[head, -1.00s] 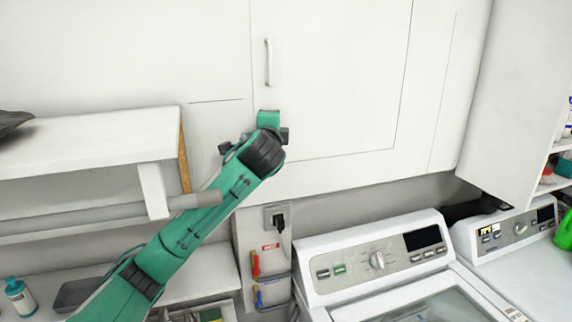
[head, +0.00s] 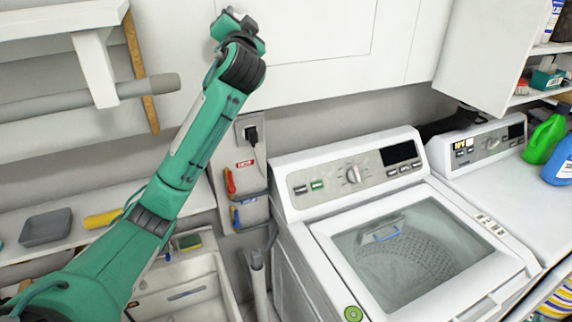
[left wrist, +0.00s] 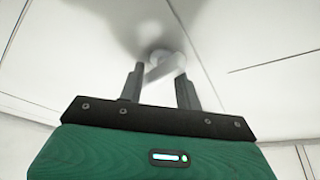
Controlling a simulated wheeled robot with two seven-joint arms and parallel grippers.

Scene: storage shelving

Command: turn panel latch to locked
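The panel latch (left wrist: 168,66) shows in the left wrist view as a pale lever with a round base on a white panel. Shadow falls around it. My left gripper (left wrist: 160,76) is open, with its two dark fingers apart and pointing at the panel. The lever lies across the space at the fingertips; I cannot tell whether they touch it. In the head view my left gripper (head: 230,20) is at the top edge against the white cabinet front, and the latch is hidden there. My right gripper is not in view.
A white washer (head: 345,180) stands below and right of the arm, with another machine (head: 480,145) beside it. A shelf with a grey rod (head: 95,97) is at the left. A sink (head: 185,290) lies below the arm.

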